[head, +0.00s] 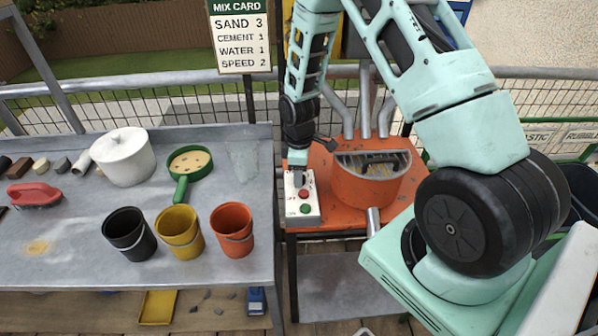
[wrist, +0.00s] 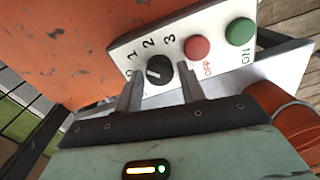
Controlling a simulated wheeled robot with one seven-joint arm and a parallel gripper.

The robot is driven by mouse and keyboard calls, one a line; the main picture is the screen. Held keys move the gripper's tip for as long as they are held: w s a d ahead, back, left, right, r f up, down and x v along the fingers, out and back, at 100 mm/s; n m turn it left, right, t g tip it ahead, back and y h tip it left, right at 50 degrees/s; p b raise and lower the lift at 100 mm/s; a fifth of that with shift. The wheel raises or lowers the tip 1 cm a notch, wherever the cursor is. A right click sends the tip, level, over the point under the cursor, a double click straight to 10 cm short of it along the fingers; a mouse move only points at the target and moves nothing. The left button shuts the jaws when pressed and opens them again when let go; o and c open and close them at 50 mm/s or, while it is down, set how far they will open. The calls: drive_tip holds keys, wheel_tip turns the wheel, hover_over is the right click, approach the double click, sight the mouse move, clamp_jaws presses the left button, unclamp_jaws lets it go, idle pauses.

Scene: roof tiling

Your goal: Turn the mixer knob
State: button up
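The mixer's white control panel (head: 296,213) sits at the left edge of the orange mixer table. It also shows in the wrist view (wrist: 215,28), with a black knob (wrist: 159,70) marked 0 to 3, a red OFF button (wrist: 197,47) and a green ON button (wrist: 240,31). The knob's pale pointer mark seems to lie toward the low numbers; the exact setting is hard to read. My gripper (wrist: 158,77) is open, one finger on each side of the knob, with gaps visible. In the head view my gripper (head: 298,160) is over the panel's far end, hiding the knob.
The orange mixer drum (head: 365,190) stands right of the panel. A mix card (head: 240,35) reads speed 2. The grey table (head: 75,235) at left holds black (head: 128,235), yellow (head: 180,232) and orange (head: 232,230) buckets, a white pot (head: 122,157) and a green sieve (head: 187,165).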

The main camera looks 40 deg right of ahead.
drive_tip(key=c, duration=0.7)
drive_tip(key=shift+m, duration=0.3)
drive_tip(key=m+b, duration=0.1)
drive_tip(key=m, duration=0.3)
drive_tip(key=shift+d+m, duration=0.1)
drive_tip(key=shift+m, duration=1.9)
drive_tip(key=shift+w, duration=0.1)
drive_tip(key=o, duration=0.7)
